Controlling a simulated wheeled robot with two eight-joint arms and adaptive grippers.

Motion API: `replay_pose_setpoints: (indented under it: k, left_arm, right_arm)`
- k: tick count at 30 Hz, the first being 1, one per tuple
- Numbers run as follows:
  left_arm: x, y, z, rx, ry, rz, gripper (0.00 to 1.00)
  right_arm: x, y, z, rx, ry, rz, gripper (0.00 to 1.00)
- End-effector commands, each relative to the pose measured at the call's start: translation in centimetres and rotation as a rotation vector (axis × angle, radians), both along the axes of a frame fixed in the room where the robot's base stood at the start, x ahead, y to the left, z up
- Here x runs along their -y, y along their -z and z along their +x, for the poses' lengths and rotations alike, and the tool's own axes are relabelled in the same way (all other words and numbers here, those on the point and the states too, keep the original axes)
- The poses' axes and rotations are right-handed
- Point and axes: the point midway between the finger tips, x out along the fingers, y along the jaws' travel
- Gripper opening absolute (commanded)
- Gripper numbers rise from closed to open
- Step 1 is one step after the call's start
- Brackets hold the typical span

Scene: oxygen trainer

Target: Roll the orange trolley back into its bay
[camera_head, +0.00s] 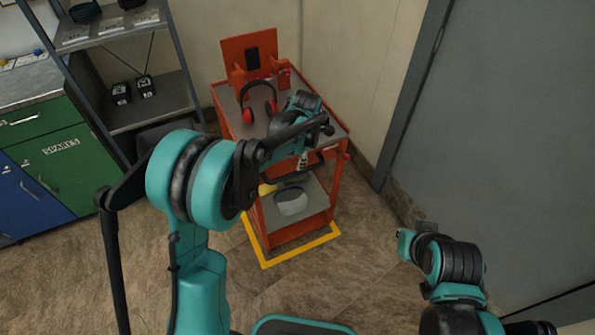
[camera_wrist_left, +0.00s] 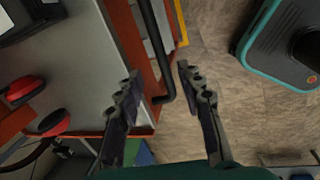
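The orange trolley (camera_head: 274,234) stands upright against the far wall, with grey shelves and a black push handle (camera_head: 318,166). A yellow floor outline (camera_head: 300,250) shows along its front and left; the trolley's visible base appears inside it, and the outline's rear is hidden. My left gripper (camera_head: 302,163) is at the handle, pointing down. In the left wrist view its open fingers (camera_wrist_left: 158,76) have the black handle (camera_wrist_left: 155,45) between them, apart at the tips; contact is unclear. My right arm is at the lower right; its gripper is not identifiable.
A red headset (camera_head: 247,115) lies on the trolley top. A grey shelf rack (camera_head: 150,105) and a green cabinet (camera_head: 55,160) stand at the left. A grey door (camera_head: 490,130) is at the right. Floor in front of the trolley is clear.

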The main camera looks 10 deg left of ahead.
Motion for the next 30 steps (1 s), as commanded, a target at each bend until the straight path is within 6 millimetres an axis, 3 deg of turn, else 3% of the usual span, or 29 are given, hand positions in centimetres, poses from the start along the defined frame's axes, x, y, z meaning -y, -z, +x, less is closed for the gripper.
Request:
replay_pose_setpoints:
  k: [10, 21, 30]
  left_arm:
    - [0.2, 3.2, 1.0, -0.007, -0.092, -0.007, 0.38]
    - [-0.5, 8.7, 1.9, -0.007, -0.090, -0.008, 0.38]
    - [-0.5, 9.1, 2.0, -0.007, -0.089, -0.007, 0.38]
  right_arm:
    - [0.0, 0.9, 0.0, 0.000, 0.000, 0.000, 0.00]
    - [0.0, 3.5, 0.0, 0.000, 0.000, 0.000, 0.00]
    - [0.0, 3.5, 0.0, 0.000, 0.000, 0.000, 0.00]
